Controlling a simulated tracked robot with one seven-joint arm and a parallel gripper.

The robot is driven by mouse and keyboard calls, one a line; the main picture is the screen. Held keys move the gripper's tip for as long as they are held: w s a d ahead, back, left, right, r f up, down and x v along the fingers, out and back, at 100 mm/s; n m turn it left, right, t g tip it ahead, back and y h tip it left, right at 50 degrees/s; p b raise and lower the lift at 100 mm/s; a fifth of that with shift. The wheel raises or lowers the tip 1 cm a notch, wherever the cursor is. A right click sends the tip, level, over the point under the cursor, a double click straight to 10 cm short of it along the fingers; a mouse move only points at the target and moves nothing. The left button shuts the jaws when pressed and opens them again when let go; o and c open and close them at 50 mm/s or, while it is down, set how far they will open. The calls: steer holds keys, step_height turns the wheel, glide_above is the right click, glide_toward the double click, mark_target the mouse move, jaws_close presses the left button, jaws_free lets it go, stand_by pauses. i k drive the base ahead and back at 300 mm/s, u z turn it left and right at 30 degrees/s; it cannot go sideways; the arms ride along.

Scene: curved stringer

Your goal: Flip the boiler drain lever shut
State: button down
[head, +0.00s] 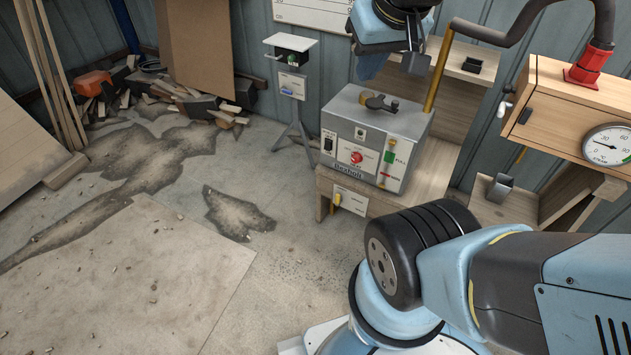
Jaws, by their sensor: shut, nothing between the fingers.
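The boiler (342,112) is a grey metal box on a wooden stand, with a labelled front panel carrying a red knob and a green-and-red control. A small yellow lever (337,199) points down beside a white label plate below the box, and looks like the drain lever. Its label is too small to read. My gripper (414,64) is at the top of the view, above and behind the boiler's top right. Its fingers are shut and empty, apart from the boiler and well away from the yellow lever.
A brass-coloured fitting (380,103) sits on the boiler's top. A yellow pipe (438,70) rises behind it. A wooden cabinet (568,112) with a round gauge (607,145) and red valve (588,68) is at right. A small stand (291,75) is behind left.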

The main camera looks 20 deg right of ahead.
mark_target(338, 200)
steer(key=u, duration=1.3)
steer(key=k, duration=1.15)
steer(key=z, duration=1.1)
steer(key=i, duration=1.65)
steer(key=z, duration=0.05)
